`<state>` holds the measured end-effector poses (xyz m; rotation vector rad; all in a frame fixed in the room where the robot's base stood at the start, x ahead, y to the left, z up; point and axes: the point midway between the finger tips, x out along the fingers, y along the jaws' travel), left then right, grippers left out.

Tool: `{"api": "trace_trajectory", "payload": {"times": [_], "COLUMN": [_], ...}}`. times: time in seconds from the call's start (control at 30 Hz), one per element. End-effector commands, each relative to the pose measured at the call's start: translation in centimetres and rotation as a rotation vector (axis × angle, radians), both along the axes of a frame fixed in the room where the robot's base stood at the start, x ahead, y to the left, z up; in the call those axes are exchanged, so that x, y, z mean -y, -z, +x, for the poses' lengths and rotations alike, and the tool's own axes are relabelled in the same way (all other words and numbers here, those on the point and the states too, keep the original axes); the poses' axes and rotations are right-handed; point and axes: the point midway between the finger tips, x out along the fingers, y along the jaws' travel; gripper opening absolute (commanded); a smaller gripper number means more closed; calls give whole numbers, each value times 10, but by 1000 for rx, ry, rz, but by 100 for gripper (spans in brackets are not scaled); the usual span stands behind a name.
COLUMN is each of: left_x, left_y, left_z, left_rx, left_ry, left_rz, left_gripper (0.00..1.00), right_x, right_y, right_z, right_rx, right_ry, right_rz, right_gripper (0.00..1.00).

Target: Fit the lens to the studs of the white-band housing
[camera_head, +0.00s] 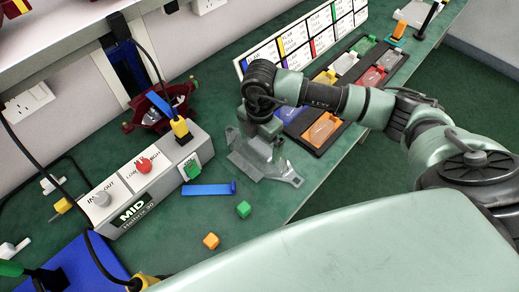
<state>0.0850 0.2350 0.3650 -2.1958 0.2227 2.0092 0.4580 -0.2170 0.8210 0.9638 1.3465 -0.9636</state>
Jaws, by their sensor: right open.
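A dark red housing (152,112) with a bright metallic inside lies on the green bench behind the grey unit. I cannot make out a white band or its studs. Red and yellow parts (14,8) on the shelf at the top left are cut off by the frame. A dark tray (318,148) holds several coloured pieces, including an orange one (324,129), a red one (371,79) and a white one (343,63). I cannot tell which piece is the lens. My right gripper (268,165) is open over the bench, left of the tray. My left gripper is not in view.
A grey unit (150,180) with knobs and a label stands at left. A card board (310,36) stands behind the tray. Black cables hang at left.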

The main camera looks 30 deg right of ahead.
Motion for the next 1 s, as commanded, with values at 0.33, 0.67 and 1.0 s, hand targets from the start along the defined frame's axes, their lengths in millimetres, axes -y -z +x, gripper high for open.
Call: {"api": "trace_trajectory", "payload": {"times": [0.33,0.67,1.0], "left_x": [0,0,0], "left_y": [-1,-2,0], "left_z": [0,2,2], "left_rx": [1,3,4], "left_ry": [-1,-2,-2], "left_rz": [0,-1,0], "left_gripper": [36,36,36], "right_x": [0,0,0], "right_y": [13,12,2], "right_z": [0,0,1], "right_rx": [1,1,3], "right_ry": [-1,-1,0], "right_rz": [1,3,3], "right_gripper": [100,38,38]}}
